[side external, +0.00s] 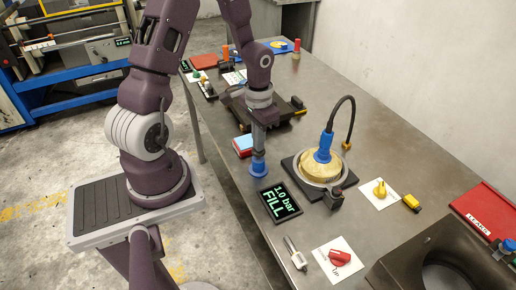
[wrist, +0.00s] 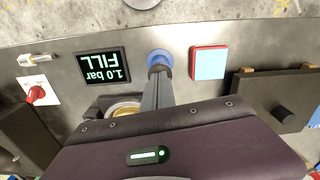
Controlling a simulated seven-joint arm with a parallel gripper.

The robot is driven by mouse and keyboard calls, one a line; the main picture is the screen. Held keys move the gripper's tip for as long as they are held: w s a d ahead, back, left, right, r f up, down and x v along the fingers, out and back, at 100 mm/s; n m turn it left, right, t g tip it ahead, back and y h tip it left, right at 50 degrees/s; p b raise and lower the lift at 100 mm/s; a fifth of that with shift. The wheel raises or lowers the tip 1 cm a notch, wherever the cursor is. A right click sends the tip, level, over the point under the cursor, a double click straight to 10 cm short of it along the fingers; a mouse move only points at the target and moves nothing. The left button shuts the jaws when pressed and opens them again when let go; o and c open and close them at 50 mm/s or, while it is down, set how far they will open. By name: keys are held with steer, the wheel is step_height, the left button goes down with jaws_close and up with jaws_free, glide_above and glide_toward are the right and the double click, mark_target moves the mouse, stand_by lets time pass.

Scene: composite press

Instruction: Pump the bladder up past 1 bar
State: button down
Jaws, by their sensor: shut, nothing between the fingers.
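A dark display (side external: 279,203) on the table reads "1.0 bar FILL" in green; it shows upside down in the wrist view (wrist: 103,66). The tan bladder (side external: 320,166) sits in a metal ring on a dark plate, with a blue fitting (side external: 324,146) on top and a black hose.
A red and light blue block (side external: 243,146) lies close behind my gripper. A red knob (side external: 340,258) and a yellow knob (side external: 380,189) sit on white labels. A dark box with a round opening (side external: 391,268) and a red tray (side external: 487,207) are at the right.

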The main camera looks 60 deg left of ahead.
steer(key=shift+f, duration=0.65)
steer(key=shift+r, duration=1.15)
steer(key=shift+r, duration=2.5)
steer(key=s+d+r+t, duration=0.2)
steer(key=s+d+r, duration=0.4)
steer(key=r, duration=0.3)
steer(key=s+d+r+m+t, duration=0.1)
steer(key=s+d+r+t, duration=0.2)
steer(key=s+d+r, duration=0.3)
step_height(320, 180, up, 3)
steer(key=shift+d+r+m+t, duration=0.1)
steer(key=shift+d+m+t, duration=0.2)
steer(key=shift+d, duration=0.8)
